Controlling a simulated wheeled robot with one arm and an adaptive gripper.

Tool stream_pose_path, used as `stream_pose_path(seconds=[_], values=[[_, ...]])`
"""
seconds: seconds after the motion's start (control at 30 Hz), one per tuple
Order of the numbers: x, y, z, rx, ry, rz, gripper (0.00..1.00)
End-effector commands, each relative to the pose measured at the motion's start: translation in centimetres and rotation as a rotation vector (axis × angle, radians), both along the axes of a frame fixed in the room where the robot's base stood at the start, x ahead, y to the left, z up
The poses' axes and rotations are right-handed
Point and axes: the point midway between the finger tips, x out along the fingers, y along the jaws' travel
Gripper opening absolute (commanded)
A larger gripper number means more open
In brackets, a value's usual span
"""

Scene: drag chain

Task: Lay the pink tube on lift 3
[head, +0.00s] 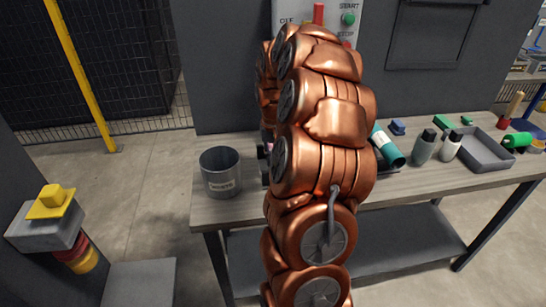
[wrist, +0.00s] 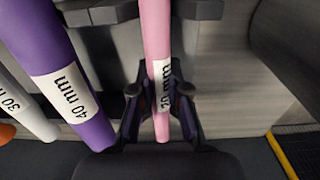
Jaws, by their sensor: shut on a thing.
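The pink tube (wrist: 156,35) stands lengthwise in the middle of the wrist view, with a white size label on it. My gripper (wrist: 160,98) is shut on it around the label, one finger on each side. A purple tube (wrist: 62,65) labelled 40 mm is beside it on the left, apart from the fingers. A white tube (wrist: 35,118) is farther left. In the head view my copper arm hides the gripper and most of what it holds. I cannot pick out lift 3 in either view.
A grey bucket (head: 221,172) stands at the left end of the workbench (head: 420,190). Bottles (head: 424,147), a teal cylinder (head: 388,146) and a grey tray (head: 484,150) are on the right. A control panel (head: 340,18) is behind. A yellow-topped stand (head: 47,230) is at left.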

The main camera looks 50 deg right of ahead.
Motion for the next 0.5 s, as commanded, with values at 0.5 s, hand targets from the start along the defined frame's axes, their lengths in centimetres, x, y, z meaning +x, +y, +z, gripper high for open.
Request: stream_pose_path(seconds=[0.5], values=[[0.0,0.0,2.5,0.001,0.002,0.001,0.0]])
